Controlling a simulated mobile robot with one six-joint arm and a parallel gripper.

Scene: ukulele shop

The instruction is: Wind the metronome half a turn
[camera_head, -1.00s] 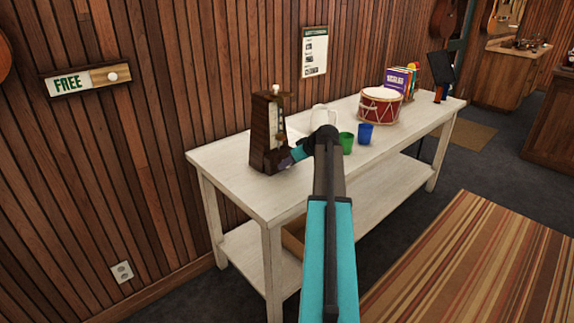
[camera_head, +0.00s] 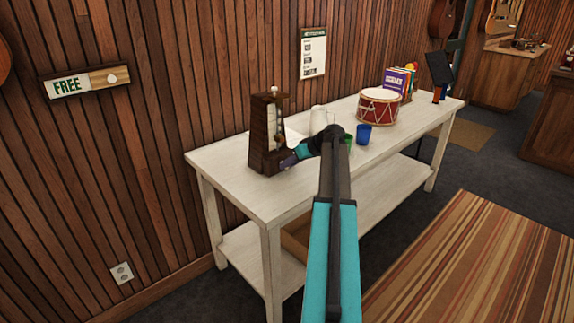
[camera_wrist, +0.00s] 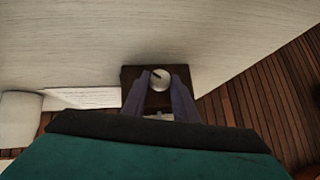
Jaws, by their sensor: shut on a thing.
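The metronome (camera_head: 263,138) is a dark brown tapered wooden case with a pale strip on its front. It stands upright on the left part of the white table. My gripper (camera_head: 288,161) reaches its lower right side. In the wrist view my gripper (camera_wrist: 162,80) has its two purple-grey fingers on either side of a round pale knob (camera_wrist: 160,79) with a dark mark on it. It is shut on this knob. The metronome's dark body (camera_wrist: 130,77) shows behind the knob. In the head view the fingers hide the knob.
The white table (camera_head: 232,182) stands along a wood-slat wall. A white mug (camera_head: 318,118), a green cup (camera_head: 349,140) partly behind my arm, a blue cup (camera_head: 364,134) and a red drum (camera_head: 379,106) stand to the right. A white sheet (camera_wrist: 85,98) lies beside the metronome.

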